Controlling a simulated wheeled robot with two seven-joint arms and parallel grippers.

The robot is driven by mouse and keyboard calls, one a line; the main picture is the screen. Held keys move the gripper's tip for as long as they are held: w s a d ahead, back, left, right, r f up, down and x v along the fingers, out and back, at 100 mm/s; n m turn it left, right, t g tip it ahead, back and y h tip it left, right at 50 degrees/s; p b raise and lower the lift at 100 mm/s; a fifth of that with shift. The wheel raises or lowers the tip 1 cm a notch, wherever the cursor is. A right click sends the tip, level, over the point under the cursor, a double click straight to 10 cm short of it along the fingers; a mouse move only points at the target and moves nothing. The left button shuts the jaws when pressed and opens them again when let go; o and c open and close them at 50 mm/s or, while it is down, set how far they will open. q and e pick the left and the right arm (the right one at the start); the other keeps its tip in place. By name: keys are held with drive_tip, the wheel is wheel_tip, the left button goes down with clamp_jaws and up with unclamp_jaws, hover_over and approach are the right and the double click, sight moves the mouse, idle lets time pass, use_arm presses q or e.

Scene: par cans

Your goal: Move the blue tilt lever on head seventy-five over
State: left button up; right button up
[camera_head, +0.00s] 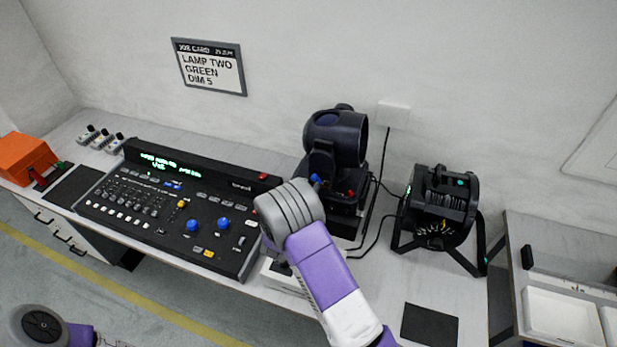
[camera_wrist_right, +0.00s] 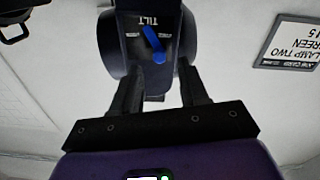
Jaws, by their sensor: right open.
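Nothing is between the fingers, and contact cannot be told. My left gripper is out of view. The number seventy-five is not readable.
A lighting console (camera_head: 170,205) lies left of the lamp. A second black fixture (camera_head: 437,215) stands to its right, with cables between. A job card (camera_head: 208,66) hangs on the wall. An orange case (camera_head: 25,158) is far left, white trays (camera_head: 565,318) far right.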

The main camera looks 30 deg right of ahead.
drive_tip(key=x, duration=0.4)
drive_tip(key=shift+w+f, duration=0.15)
drive_tip(key=shift+a, duration=0.1)
clamp_jaws()
